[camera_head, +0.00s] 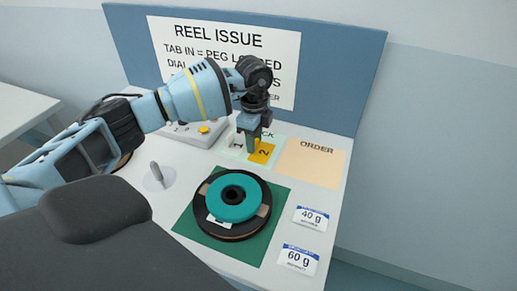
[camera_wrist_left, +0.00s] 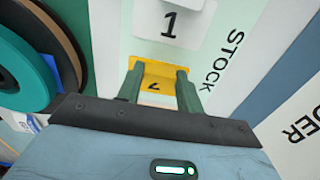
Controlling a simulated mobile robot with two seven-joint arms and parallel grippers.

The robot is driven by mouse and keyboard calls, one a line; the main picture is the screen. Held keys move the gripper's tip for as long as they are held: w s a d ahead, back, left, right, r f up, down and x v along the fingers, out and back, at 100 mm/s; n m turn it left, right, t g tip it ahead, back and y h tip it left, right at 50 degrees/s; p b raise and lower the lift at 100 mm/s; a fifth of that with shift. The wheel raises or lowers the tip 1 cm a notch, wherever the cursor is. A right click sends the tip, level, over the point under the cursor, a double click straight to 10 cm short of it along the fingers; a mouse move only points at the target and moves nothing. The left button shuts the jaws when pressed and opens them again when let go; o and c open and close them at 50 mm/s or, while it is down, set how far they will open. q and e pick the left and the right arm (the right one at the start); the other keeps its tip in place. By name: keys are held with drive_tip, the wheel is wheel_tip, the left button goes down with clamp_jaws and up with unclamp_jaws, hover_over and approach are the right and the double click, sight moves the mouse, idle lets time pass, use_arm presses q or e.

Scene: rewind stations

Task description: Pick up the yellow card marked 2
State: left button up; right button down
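The yellow card marked 2 (camera_head: 263,153) is in the stock area at the back of the station. In the left wrist view the yellow card (camera_wrist_left: 155,75) shows between my fingertips, its 2 upside down and partly cut off by the gripper body. My left gripper (camera_head: 253,137) points down at the card and hides part of it. Its fingers (camera_wrist_left: 158,88) stand apart, one at each side of the card. I cannot tell whether they press on it. My right gripper is in neither view.
A white card marked 1 (camera_wrist_left: 172,20) lies beside the yellow card. A teal reel (camera_head: 250,207) sits on a dark disc on the green mat (camera_head: 275,225) in front. An empty order area (camera_head: 312,165) lies to the right. A sign panel (camera_head: 345,60) stands behind.

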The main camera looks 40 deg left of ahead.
use_arm(q)
drive_tip(key=c, duration=0.4)
drive_tip(key=shift+r, duration=0.15)
wheel_tip(320, 180, up, 10)
drive_tip(key=shift+f, duration=0.15)
